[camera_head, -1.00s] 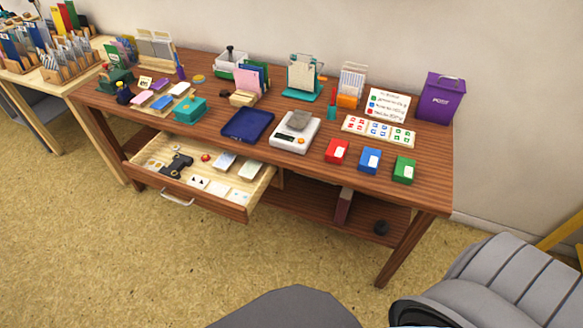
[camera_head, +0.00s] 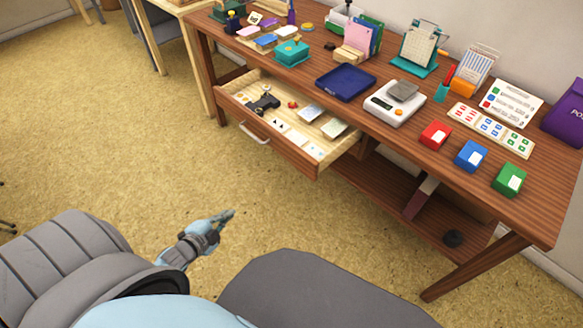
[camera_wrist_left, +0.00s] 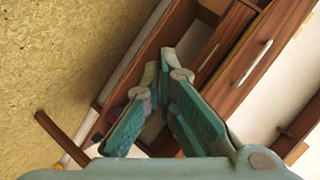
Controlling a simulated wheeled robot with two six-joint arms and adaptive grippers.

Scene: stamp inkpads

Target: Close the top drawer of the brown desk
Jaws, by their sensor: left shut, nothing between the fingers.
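The brown desk (camera_head: 420,160) stands across the back, with its top drawer (camera_head: 300,155) pulled well out. The drawer has a pale handle (camera_head: 255,134) on its brown front and holds a dark stamp-like tool, cards and small items. My left gripper (camera_head: 229,216) is over the floor in front of the drawer, apart from it, shut and empty. In the left wrist view its fingers (camera_wrist_left: 172,64) show close together, with a brown front and pale handle (camera_wrist_left: 252,64) beyond them. My right gripper is out of view.
The desktop carries a blue tray (camera_head: 345,83), a white scale (camera_head: 395,102), and red, blue and green boxes (camera_head: 471,156). A lower shelf (camera_head: 400,205) sits under the desk. The floor (camera_head: 150,140) before the drawer is clear.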

